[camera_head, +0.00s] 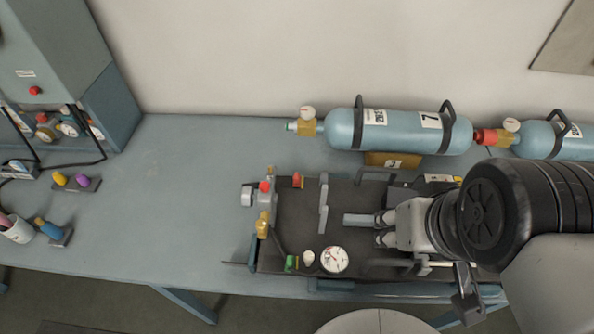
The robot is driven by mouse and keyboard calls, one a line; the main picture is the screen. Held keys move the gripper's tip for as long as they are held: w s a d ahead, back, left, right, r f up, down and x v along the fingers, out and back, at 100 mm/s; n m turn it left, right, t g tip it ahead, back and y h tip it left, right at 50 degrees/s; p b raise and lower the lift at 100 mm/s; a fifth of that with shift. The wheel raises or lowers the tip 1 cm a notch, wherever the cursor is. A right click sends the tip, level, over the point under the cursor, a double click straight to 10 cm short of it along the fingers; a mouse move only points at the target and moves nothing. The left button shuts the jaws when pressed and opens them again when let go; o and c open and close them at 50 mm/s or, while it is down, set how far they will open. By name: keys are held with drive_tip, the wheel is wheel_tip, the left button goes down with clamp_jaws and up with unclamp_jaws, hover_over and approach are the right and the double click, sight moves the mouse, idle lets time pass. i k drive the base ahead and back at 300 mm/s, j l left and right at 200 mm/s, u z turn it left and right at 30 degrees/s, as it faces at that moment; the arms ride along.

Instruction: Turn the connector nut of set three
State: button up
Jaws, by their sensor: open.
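A dark backplate set (300,240) lies on the bench. At its left edge are a grey valve block (250,196) with a red knob (265,186) and a brass fitting (263,226), which may be the connector nut. A white round gauge (334,259) lies on the plate's lower part. I cannot read a number three on any set. My gripper (380,229) is open above the right half of the plate, pointing left, clearly to the right of the brass fitting. My arm hides the plate's right part.
A blue cylinder (400,132) marked 7 lies behind the plate, with a brass valve (306,126) at its left end. Another cylinder (545,137) is partly cut off at right. A cabinet (60,50) stands far left.

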sight(248, 197)
drive_tip(key=j, duration=1.1)
drive_tip(key=k+j, duration=0.1)
drive_tip(key=j, duration=0.95)
drive_tip(key=z, duration=0.05)
